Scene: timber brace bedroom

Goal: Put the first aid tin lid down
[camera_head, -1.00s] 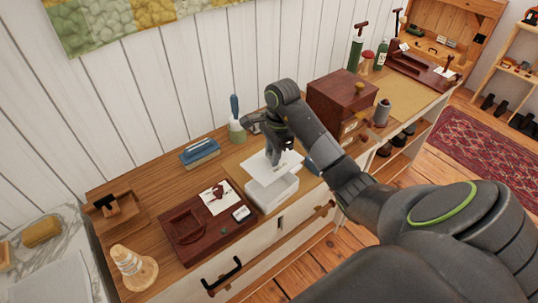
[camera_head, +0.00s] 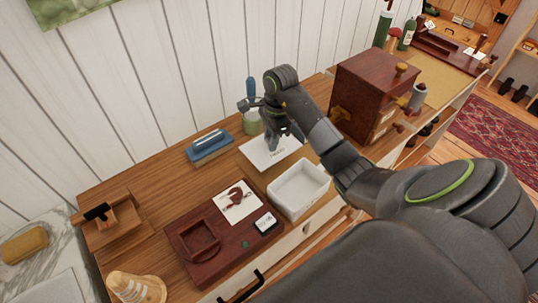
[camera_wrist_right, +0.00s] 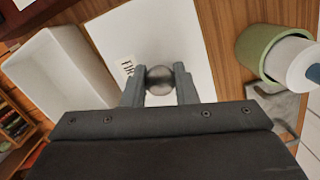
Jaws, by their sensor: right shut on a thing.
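The white first aid tin lid (camera_head: 262,154) is flat and level behind the tin, low over the wooden top; I cannot tell whether it touches it. It also shows in the right wrist view (camera_wrist_right: 185,40), with part of its lettering. My right gripper (camera_head: 283,142) is above the lid, shut on its round metal knob (camera_wrist_right: 160,80). The white first aid tin (camera_head: 300,188) stands open and empty in front of the lid. In the right wrist view the tin (camera_wrist_right: 55,80) is at the left. My left gripper is not in view.
A green pot with a blue-handled tool (camera_head: 252,115) stands close behind the lid. A blue-topped brush or block (camera_head: 209,147) lies to its left. A dark red tray (camera_head: 190,243) is at the front left. A dark wooden box (camera_head: 375,85) stands to the right.

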